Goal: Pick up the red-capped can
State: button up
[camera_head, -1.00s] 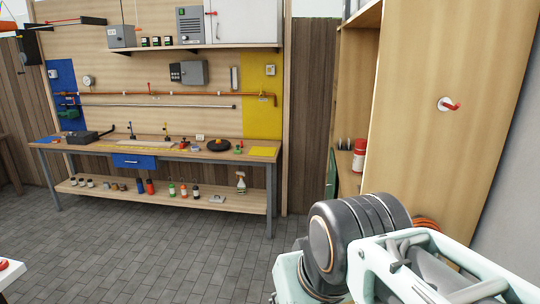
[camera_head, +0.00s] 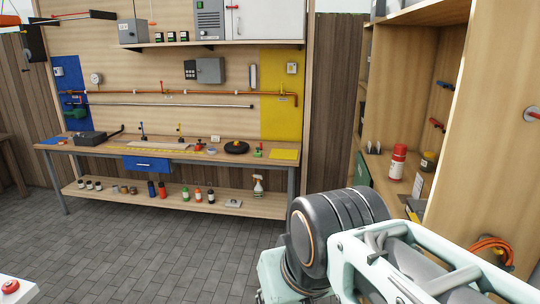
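A can with a red cap and a red and white body (camera_head: 397,163) stands upright on a shelf of the wooden cabinet at the right. A dark jar with a yellowish lid (camera_head: 428,161) stands just right of it. Several small bottles and cans (camera_head: 186,195), some red, green and black, stand on the workbench's lower shelf, too small to tell their caps clearly. My arm's links fill the lower right of the view. My gripper's fingers are not in view.
The wooden workbench (camera_head: 215,158) stands along the back wall with tools on top. The wooden cabinet (camera_head: 475,165) rises at the right, with an orange coiled hose (camera_head: 492,248) low on it. A white surface with a red button (camera_head: 10,287) is at lower left. The grey tiled floor (camera_head: 150,245) between is clear.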

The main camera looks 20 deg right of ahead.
aim_at(397, 162)
jog(key=i+j+z, duration=0.1)
jog(key=i, duration=0.4)
jog(key=i+j+z, duration=0.1)
jog(key=i+j, duration=0.25)
jog(key=i, duration=0.15)
jog(key=i+z, duration=0.35)
jog(key=i, duration=0.15)
jog(key=i+z, duration=0.35)
jog(key=i, duration=0.15)
